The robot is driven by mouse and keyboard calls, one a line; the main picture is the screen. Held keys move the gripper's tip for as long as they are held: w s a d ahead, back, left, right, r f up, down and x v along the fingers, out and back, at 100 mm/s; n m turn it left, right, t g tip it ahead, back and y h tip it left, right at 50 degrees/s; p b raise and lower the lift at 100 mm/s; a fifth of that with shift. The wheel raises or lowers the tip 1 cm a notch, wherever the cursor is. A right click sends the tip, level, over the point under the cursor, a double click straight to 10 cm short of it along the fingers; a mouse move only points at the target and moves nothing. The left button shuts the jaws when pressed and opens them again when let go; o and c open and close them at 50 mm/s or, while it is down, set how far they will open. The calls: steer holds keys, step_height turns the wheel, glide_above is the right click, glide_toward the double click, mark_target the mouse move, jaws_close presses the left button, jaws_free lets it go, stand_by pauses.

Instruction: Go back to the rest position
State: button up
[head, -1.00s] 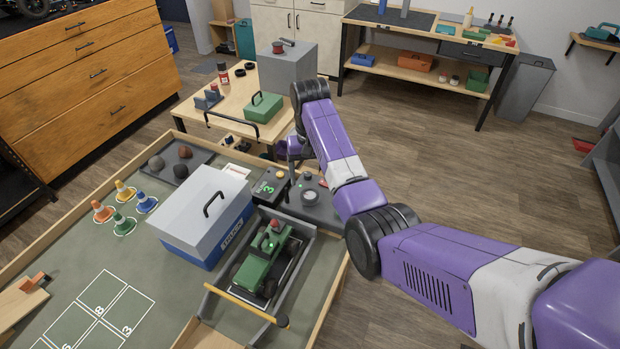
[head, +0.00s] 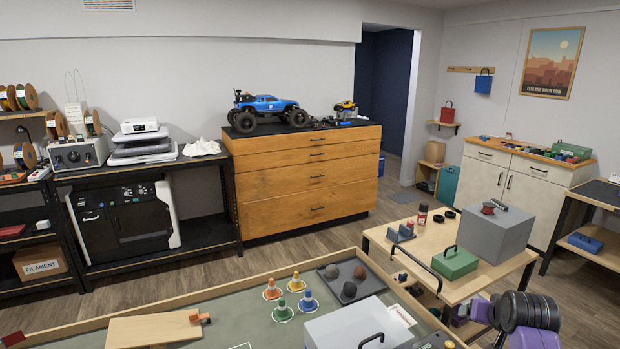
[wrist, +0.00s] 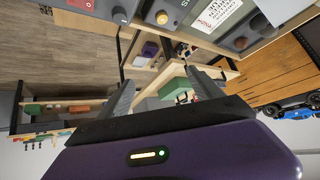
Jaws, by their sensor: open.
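My gripper (wrist: 163,92) is open in the wrist view, with its two grey fingers spread apart and nothing held between them. Beyond the fingers the green box (wrist: 173,89) and parts of a wooden table show upside down. In the head view, part of my purple and black arm shows at the lower right corner, beside the wooden table (head: 396,238). The fingers are not clearly visible in the head view. The green crawler is not seen in the head view now.
The framed course (head: 235,315) holds a grey lidded box (head: 345,328), several small cones and a tray of rocks (head: 350,272). The wooden table bears a green box (head: 455,264) and a grey block (head: 497,232). Floor (head: 335,238) is clear before the drawer cabinet (head: 300,185).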

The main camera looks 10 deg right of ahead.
steer(key=s+a+f+n+t, duration=0.1)
steer(key=s+a+n+t, duration=0.2)
steer(key=s+a+t, duration=0.9)
steer(key=s+a+r+n+g+y, duration=0.1)
steer(key=s+a, duration=0.4)
steer(key=s, duration=0.7)
steer(key=s+a+r+n+g+y+b, duration=0.1)
steer(key=s+a, duration=0.4)
steer(key=s, duration=0.8)
steer(key=s+a+r+n+g+y, duration=0.1)
steer(key=s+a, duration=0.5)
steer(key=s, duration=0.7)
steer(key=shift+r+g+b, duration=0.4)
steer(key=shift+r+g, duration=0.35)
steer(key=shift+g, duration=0.25)
steer(key=shift+a, duration=0.1)
